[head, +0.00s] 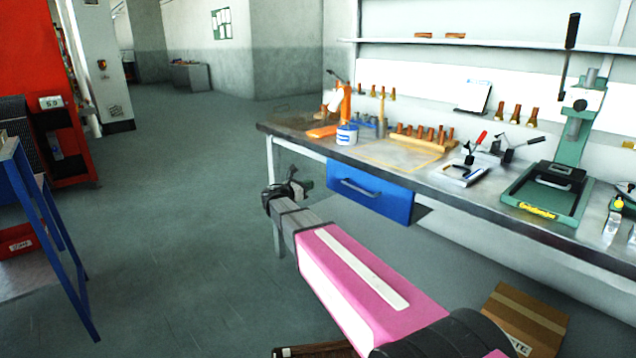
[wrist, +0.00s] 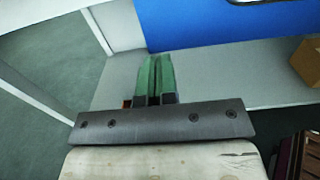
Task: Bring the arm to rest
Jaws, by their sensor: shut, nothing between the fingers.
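My arm stretches out from the lower right of the head view, over the floor in front of the workbench (head: 470,205). My gripper (head: 304,186) is at its far end, below the bench top and to the left of the blue drawer (head: 368,195). In the wrist view my gripper's green fingers (wrist: 155,72) lie side by side, shut, with nothing between them. The blue drawer also shows in the wrist view (wrist: 215,25), beyond the fingertips. No contact with the bench shows.
A cardboard box (head: 520,318) lies on the floor at lower right. A blue-framed stand (head: 55,245) and a red cabinet (head: 35,50) are at left. The floor between is clear.

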